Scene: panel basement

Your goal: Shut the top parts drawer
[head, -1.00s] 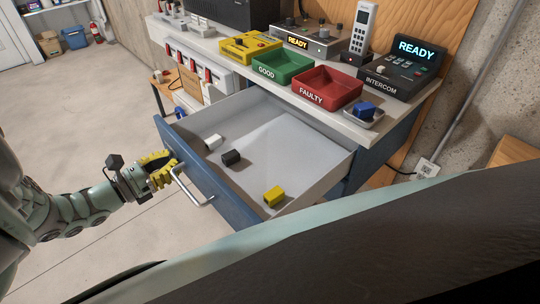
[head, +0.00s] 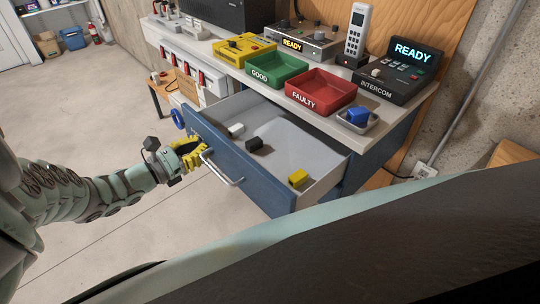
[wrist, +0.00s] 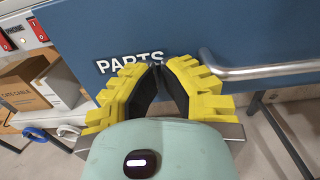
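The top parts drawer (head: 238,165) is blue-fronted and stands partly open below the workbench top. It holds a white block (head: 236,130), a dark block (head: 254,144) and a yellow block (head: 298,178). Its silver bar handle (head: 222,170) also shows in the wrist view (wrist: 265,71). My gripper (head: 199,160) is at the drawer front, left of the handle and not around it. In the wrist view its yellow fingers (wrist: 160,66) come together against or very near the "PARTS" lettering, with nothing between them. Exact contact is hidden.
On the bench above are a green GOOD tray (head: 276,82), a red FAULTY tray (head: 320,104), a small dish (head: 371,122) with a blue block, and an intercom (head: 395,75). A small wooden stool (head: 160,92) stands left. The floor at left is clear.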

